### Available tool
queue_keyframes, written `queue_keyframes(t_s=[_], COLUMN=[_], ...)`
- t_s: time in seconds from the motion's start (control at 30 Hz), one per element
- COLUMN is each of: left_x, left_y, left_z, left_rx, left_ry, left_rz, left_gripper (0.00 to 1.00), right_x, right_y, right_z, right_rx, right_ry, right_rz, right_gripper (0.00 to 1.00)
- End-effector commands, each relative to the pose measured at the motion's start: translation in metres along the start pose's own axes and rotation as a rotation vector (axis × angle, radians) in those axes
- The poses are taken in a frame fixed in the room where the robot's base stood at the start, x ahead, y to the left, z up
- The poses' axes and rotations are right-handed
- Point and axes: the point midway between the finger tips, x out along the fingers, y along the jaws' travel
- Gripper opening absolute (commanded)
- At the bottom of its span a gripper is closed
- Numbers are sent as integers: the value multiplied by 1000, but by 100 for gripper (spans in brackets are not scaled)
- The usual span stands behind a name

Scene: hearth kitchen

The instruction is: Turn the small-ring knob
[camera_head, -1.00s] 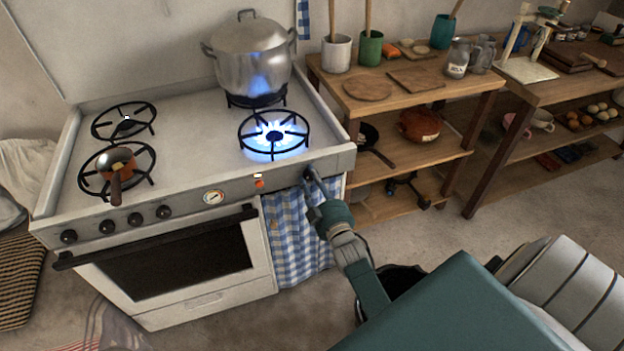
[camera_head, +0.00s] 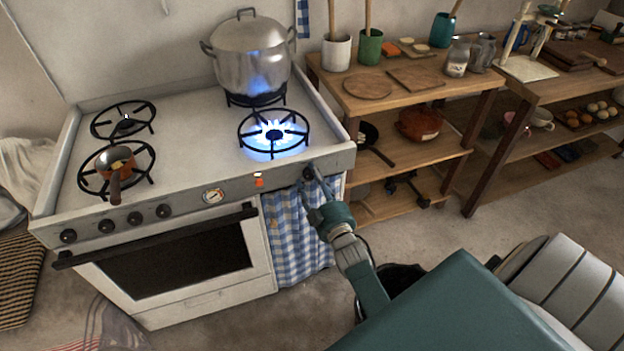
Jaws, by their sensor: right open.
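The stove (camera_head: 185,205) has several black knobs along its front panel. One knob (camera_head: 308,173) sits alone at the panel's right end; no label on it is readable. My right gripper (camera_head: 315,187) is open just below and in front of this knob, with its fingertips close to it. I cannot tell whether they touch it. The front right burner (camera_head: 274,136) burns with a blue-white flame. My left gripper is not in view.
A large lidded pot (camera_head: 250,58) stands on the back right burner over a blue flame. A small pan (camera_head: 115,160) sits on the front left burner. Wooden shelves (camera_head: 420,90) stand right of the stove. A checked cloth (camera_head: 292,240) hangs below the panel.

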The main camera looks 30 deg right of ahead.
Motion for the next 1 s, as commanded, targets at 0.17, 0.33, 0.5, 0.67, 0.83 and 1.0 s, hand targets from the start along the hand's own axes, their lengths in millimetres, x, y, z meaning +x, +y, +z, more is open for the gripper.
queue_keyframes(t_s=[0.17, 0.33, 0.5, 0.67, 0.83, 1.0], left_x=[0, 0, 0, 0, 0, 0], left_y=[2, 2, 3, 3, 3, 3], left_z=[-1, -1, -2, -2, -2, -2], left_rx=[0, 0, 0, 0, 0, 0], left_ry=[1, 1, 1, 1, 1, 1], left_rz=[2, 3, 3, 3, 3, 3], left_gripper=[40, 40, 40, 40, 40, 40], right_x=[-34, -71, -99, -112, -114, -114], right_y=[-1, -1, -1, -1, -1, -1], right_z=[2, 2, 2, 1, 1, 1], right_rx=[0, 0, 1, 1, 1, 1], right_ry=[-4, -4, -5, -4, -3, -3], right_rz=[-2, -2, -2, -2, -1, -1], right_gripper=[49, 49, 49, 49, 49, 49])
